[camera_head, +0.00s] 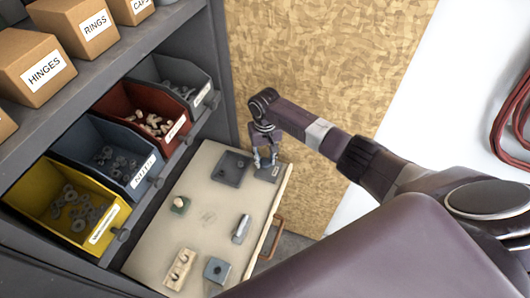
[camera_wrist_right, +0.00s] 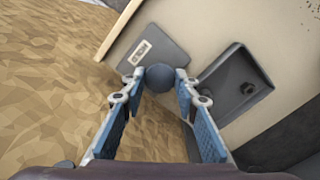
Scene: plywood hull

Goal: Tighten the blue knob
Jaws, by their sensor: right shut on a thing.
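The blue knob (camera_wrist_right: 160,78) is a dark blue-grey round knob in the middle of the right wrist view, between the fingertips of my right gripper (camera_wrist_right: 159,84). The fingers are shut on it from both sides. Beside it is a grey plate (camera_wrist_right: 155,55) with a small white label. In the head view my right gripper (camera_head: 265,158) points down at the far right corner of the pale board (camera_head: 207,230), over the grey plate (camera_head: 268,173). The knob is too small and covered to make out there. My left gripper is not in view.
A dark square tray (camera_head: 232,168) with a nut-like piece lies next to the plate. Bins, including a yellow one (camera_head: 75,205), line the left shelf.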

